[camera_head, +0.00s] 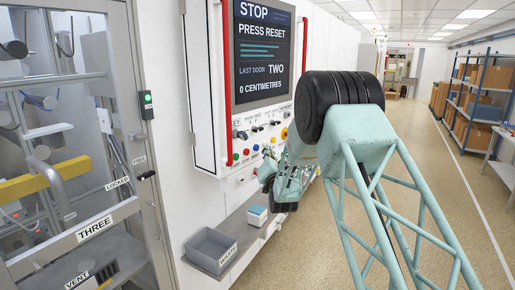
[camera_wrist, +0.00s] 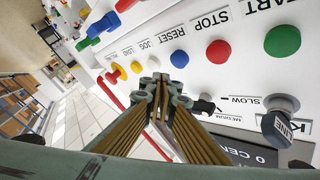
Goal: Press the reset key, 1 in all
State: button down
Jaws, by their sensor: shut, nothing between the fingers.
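The reset key is a round blue button (camera_wrist: 179,58) by the RESET label on the white control panel (camera_wrist: 225,82), which shows inverted in the wrist view. In the head view, a small blue button (camera_head: 256,148) sits right of the red and green ones. My gripper (camera_wrist: 160,82) is shut and empty. In the wrist view its tips appear just below and left of the blue button; whether they touch the panel I cannot tell. In the head view my gripper (camera_head: 268,153) is near the panel's button row, partly hidden by my arm. The screen (camera_head: 262,52) reads STOP, PRESS RESET.
A red STOP button (camera_wrist: 219,51), green START button (camera_wrist: 283,42) and white JOG button (camera_wrist: 153,66) flank the blue one. A black selector knob (camera_wrist: 205,104) and a key switch (camera_wrist: 280,120) are close by. A grey tray (camera_head: 211,250) sits on the shelf below.

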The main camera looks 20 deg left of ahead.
jog(key=shift+w+a+f+b, duration=0.1)
jog(key=shift+w+a+b, duration=0.1)
jog(key=shift+a, duration=0.3)
jog(key=shift+w+a+f+b, duration=0.1)
jog(key=shift+a+b, duration=0.05)
jog(key=shift+a, duration=0.3)
jog(key=shift+r, duration=0.1)
jog(key=shift+w+a+b, duration=0.15)
jog(key=shift+a+b, duration=0.75)
jog(key=shift+b, duration=0.25)
dwell(2.3)
jog(key=shift+d+b, duration=0.25)
jog(key=shift+b, duration=0.05)
jog(key=shift+s+d+b, duration=0.2)
jog(key=shift+d+b, duration=0.4)
jog(key=shift+d, duration=0.15)
jog(key=d+b, duration=0.1)
jog(key=d, duration=0.1)
jog(key=s+d+b, duration=0.1)
jog(key=d+b, duration=0.1)
jog(key=shift+d+b, duration=0.3)
dwell(0.5)
